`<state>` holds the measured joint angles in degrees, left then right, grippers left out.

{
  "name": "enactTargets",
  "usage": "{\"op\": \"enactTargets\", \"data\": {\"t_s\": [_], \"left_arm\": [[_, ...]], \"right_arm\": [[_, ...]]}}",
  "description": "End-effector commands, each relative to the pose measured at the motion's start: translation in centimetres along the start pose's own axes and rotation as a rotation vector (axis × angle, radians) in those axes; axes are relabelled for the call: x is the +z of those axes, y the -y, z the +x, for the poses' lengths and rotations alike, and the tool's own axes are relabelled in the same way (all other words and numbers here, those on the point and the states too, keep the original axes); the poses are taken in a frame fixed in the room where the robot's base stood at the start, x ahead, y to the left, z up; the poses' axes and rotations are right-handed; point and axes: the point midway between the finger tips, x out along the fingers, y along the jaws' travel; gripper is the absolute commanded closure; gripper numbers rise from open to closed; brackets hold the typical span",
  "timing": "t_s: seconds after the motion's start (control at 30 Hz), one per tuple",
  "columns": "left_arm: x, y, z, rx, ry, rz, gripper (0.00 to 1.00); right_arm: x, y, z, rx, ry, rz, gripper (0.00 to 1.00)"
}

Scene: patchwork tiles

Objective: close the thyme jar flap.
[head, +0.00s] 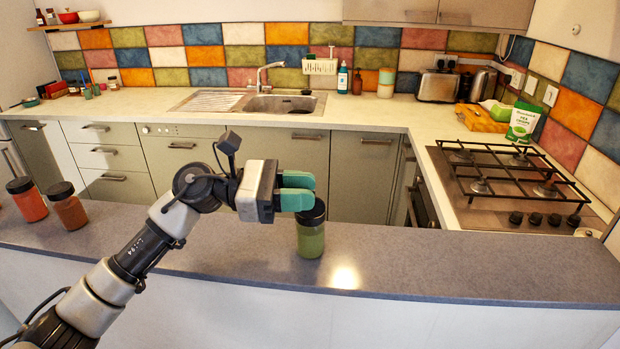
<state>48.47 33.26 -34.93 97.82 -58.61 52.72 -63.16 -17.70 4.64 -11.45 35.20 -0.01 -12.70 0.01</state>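A jar with green contents and a black lid (310,240), which looks like the thyme jar, stands upright on the grey counter (440,265). My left gripper (306,190) is at the top of this jar, its green fingers at the left and upper edge of the black lid. The fingers show one above the other and look close together; I cannot tell whether they are shut or touch the lid. The flap's position cannot be made out, as the fingers cover part of the lid. My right gripper is not in view.
Two more black-lidded jars, one orange-red (28,200) and one brown (67,206), stand at the counter's left end. The counter right of the green jar is clear. A gas hob (510,180) and sink (285,104) lie beyond.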

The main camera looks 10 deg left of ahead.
Motion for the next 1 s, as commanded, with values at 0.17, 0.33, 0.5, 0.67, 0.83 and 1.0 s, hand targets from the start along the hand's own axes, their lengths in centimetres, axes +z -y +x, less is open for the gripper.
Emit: {"op": "enactTargets", "data": {"t_s": [0.17,0.33,0.5,0.67,0.83,1.0], "left_arm": [[0.1,0.0,1.3,0.0,0.0,0.0,0.71],[0.0,0.0,1.5,0.0,0.0,0.0,0.71],[-0.1,0.0,1.5,0.001,0.0,0.0,0.79],[0.0,0.0,1.5,0.001,0.0,0.0,1.0],[0.0,0.0,1.5,0.001,0.0,-0.001,1.0],[-0.1,-0.1,1.5,0.001,0.0,-0.023,1.0]], "right_arm": [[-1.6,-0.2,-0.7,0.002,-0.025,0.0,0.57],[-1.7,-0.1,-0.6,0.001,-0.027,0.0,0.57],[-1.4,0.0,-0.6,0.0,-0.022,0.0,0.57],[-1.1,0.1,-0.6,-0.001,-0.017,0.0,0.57],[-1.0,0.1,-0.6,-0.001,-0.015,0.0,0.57],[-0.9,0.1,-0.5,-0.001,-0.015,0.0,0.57]]}}
